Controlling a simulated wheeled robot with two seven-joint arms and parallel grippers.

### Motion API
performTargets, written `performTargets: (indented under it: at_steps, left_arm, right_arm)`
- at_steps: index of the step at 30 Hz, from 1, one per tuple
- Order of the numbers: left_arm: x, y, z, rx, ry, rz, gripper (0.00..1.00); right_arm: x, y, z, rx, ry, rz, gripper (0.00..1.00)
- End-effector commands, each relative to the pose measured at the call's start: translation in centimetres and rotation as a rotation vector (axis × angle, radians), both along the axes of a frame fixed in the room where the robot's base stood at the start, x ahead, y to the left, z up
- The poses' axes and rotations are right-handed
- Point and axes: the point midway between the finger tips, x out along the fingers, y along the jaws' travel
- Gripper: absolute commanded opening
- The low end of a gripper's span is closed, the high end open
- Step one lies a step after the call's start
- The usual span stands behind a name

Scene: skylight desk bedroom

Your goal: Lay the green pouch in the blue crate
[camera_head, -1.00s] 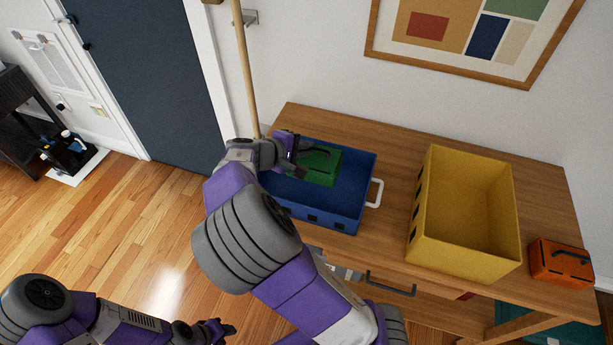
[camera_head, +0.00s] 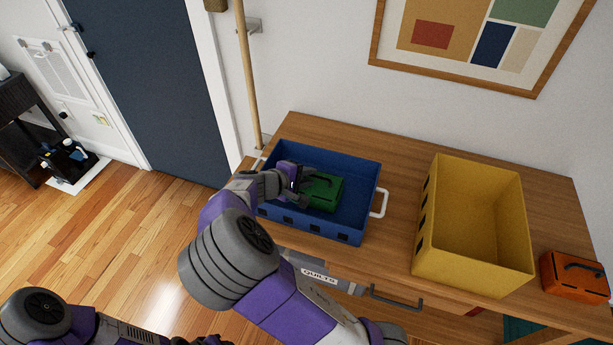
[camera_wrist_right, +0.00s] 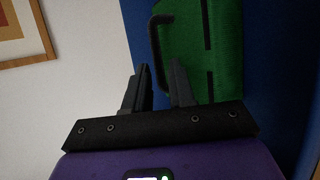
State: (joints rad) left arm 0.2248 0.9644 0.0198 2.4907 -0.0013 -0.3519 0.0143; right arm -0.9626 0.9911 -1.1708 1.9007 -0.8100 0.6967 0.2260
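The green pouch (camera_head: 325,193) is inside the blue crate (camera_head: 345,233), lying flat as far as I can see. My right gripper (camera_head: 300,190) reaches over the crate's left side, right at the pouch. In the right wrist view its two fingers (camera_wrist_right: 160,88) stand apart, with the end of the pouch's dark handle (camera_wrist_right: 155,45) near the gap between them. The green pouch (camera_wrist_right: 205,50) fills the upper middle there. Whether a finger touches the handle is unclear. My left gripper (camera_head: 212,341) shows only partly at the bottom edge, away from the table.
The crate stands at the left end of a wooden table (camera_head: 400,160). A yellow crate (camera_head: 475,275) stands to its right, empty, with an orange pouch (camera_head: 573,277) beyond. A broom-like pole (camera_head: 247,80) leans behind the table's left end. A drawer labelled "QUILTS" is below.

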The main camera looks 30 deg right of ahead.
Motion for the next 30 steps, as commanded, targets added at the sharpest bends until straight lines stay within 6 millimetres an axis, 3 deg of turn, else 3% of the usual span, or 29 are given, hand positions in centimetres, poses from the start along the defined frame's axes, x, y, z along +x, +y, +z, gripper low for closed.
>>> performTargets:
  at_steps: [2,11,30]
  left_arm:
    - [0.0,0.0,0.0,0.000,0.000,0.000,0.36]
    - [0.0,0.0,0.3,0.000,0.000,0.000,0.36]
    - [0.0,0.0,3.7,0.000,0.000,0.000,0.36]
  right_arm:
    - [0.0,0.0,0.0,0.000,0.000,0.000,0.36]
    - [0.0,0.0,0.4,0.000,0.000,0.000,0.36]
    - [-2.2,9.3,6.2,0.001,-0.001,0.002,0.36]
